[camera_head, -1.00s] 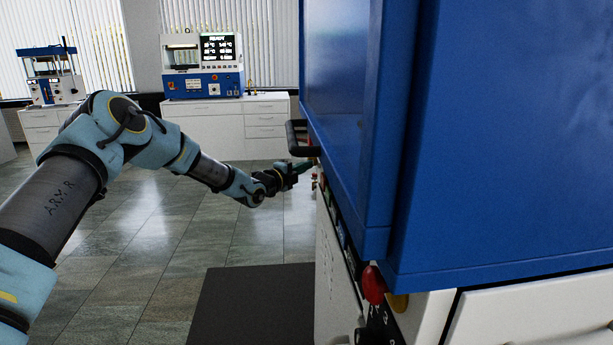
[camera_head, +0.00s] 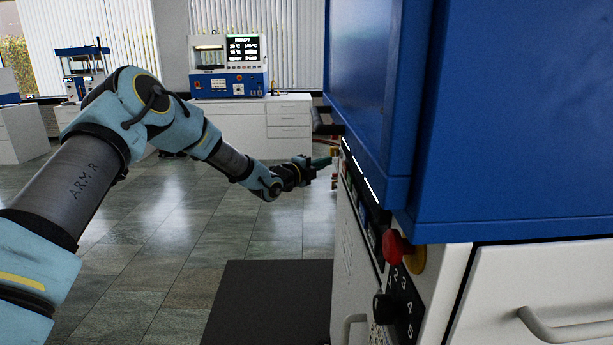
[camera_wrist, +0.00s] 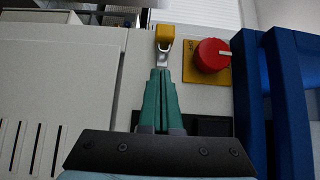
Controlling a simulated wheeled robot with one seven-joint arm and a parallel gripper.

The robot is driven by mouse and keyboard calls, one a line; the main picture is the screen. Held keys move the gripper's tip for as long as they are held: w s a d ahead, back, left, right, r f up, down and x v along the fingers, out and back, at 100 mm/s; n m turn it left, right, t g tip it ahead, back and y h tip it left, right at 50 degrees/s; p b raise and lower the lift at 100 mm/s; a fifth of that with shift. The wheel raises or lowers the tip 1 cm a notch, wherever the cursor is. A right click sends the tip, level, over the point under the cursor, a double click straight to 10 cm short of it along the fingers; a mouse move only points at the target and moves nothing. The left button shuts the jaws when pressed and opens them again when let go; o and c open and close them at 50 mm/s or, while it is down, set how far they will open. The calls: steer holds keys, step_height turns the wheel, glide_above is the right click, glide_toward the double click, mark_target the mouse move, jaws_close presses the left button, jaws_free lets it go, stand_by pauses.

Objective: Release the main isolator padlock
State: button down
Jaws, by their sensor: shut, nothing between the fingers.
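The padlock (camera_wrist: 165,34) shows in the wrist view as a small yellow body with a metal shackle, just beyond my fingertips. Beside it on the right is a red rotary isolator knob (camera_wrist: 211,54) on a yellow plate (camera_wrist: 219,75). My gripper (camera_wrist: 161,72) has its two green fingers together, with nothing between them, pointing at the padlock's shackle. Whether the tips touch the shackle is unclear. In the head view my gripper (camera_head: 325,162) is at the far end of the press's front panel, and the padlock is too small to make out clearly.
The blue press housing (camera_head: 520,120) fills the right, above a white cabinet (camera_head: 510,310). A red emergency button (camera_head: 395,247) and a black selector knob (camera_head: 383,307) stick out of the near panel. A dark mat (camera_head: 265,300) lies on open tiled floor. A bench press (camera_head: 229,75) stands behind.

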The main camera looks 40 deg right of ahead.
steer(key=s+a+b, duration=0.1)
steer(key=a+b, duration=0.1)
steer(key=a, duration=0.6)
stand_by(0.4)
